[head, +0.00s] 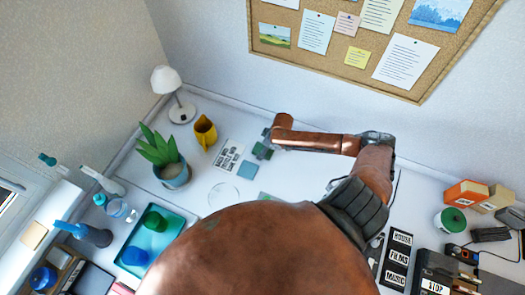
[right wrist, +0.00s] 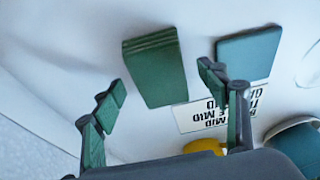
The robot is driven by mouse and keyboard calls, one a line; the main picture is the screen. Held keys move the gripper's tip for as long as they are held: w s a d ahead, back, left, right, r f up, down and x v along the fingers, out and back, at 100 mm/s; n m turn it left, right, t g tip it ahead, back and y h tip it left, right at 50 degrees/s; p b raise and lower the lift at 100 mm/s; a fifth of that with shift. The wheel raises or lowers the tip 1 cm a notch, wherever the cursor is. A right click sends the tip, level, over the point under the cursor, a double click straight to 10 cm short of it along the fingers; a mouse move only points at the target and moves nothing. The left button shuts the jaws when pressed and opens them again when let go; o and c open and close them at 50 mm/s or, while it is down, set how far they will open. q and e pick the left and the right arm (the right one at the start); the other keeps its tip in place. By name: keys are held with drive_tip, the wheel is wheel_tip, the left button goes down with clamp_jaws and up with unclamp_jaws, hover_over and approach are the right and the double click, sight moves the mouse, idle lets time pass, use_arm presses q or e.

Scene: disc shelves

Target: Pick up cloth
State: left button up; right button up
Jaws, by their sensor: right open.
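A green layered slab (right wrist: 153,68) that looks like a folded cloth lies on the white desk in the right wrist view. In the head view the green cloth (head: 262,151) is partly covered by my right gripper (head: 266,140). In the right wrist view my right gripper (right wrist: 163,80) is open and empty. Its two green-padded fingers stand apart, one to each side of the cloth's near part. I cannot tell the height between fingertips and cloth. My left gripper is not in view.
A flat teal square (right wrist: 248,55) and a printed card (right wrist: 215,115) lie beside the cloth. A yellow mug (head: 205,132), a potted plant (head: 172,172) and a lamp (head: 178,103) stand to the left. A teal tray (head: 172,236) holds green and blue cups.

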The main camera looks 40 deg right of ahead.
drive_tip(key=shift+w+f, duration=0.15)
drive_tip(key=shift+f, duration=0.3)
drive_tip(key=c, duration=1.2)
drive_tip(key=shift+r, duration=0.1)
drive_tip(key=shift+r, duration=0.55)
drive_tip(key=s+a+r, duration=0.3)
drive_tip(key=r, duration=0.1)
drive_tip(key=s+a+r, duration=0.3)
drive_tip(key=r, duration=0.1)
drive_tip(key=s+a+r, duration=0.3)
drive_tip(key=s+a, duration=0.1)
drive_tip(key=shift+r+p, duration=0.3)
drive_tip(key=shift+r, duration=0.1)
